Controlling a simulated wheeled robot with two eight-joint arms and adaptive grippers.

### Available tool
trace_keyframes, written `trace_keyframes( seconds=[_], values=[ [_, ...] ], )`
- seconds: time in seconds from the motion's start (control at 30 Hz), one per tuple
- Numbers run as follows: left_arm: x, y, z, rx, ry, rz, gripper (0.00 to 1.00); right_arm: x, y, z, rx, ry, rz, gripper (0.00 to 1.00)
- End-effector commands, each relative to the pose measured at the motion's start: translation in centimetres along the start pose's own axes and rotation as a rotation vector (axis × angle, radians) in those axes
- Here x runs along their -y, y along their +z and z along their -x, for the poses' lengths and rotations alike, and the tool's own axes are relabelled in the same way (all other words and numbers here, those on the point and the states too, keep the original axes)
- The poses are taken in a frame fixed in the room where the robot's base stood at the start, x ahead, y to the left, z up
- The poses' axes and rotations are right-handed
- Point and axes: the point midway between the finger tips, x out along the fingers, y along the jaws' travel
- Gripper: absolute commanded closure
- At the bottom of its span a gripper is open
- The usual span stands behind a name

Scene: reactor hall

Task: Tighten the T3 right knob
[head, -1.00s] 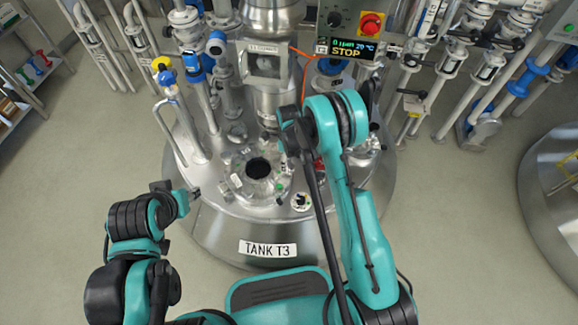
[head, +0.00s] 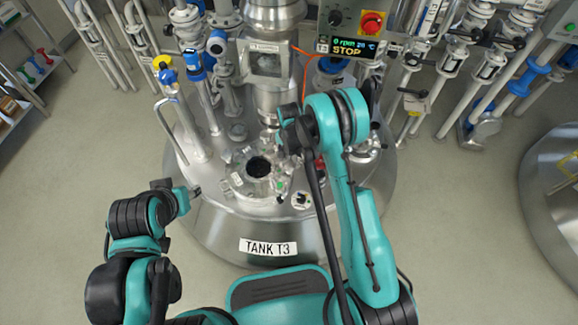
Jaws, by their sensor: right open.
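Tank T3 (head: 215,222) stands in front of me, named by its label (head: 267,246). On its top is a round port (head: 258,167) with a dark opening and small metal fittings around its rim. I cannot clearly make out the right knob; the right side of the port is partly covered by my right wrist. My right gripper (head: 281,157) is open, pointing down at the port's right edge; whether it touches anything there is unclear. My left gripper (head: 197,192) is by the tank's left front edge, away from the port, its jaws too small to read.
A control panel (head: 352,45) behind the port reads STOP. A steel column with a window box (head: 265,62) rises behind the port. Pipes with a blue valve (head: 168,77) stand left. Another tank (head: 555,200) is at far right. The floor between is clear.

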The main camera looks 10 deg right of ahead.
Motion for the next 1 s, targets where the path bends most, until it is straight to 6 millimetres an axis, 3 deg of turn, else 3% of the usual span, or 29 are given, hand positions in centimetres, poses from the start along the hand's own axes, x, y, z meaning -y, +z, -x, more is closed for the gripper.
trace_keyframes(
  seconds=[1.0],
  values=[
    [0.00, 0.00, 0.00, 0.000, 0.000, 0.000, 0.60, 0.00, 0.00, 0.00, 0.000, 0.000, 1.406, 0.40]
  ],
)
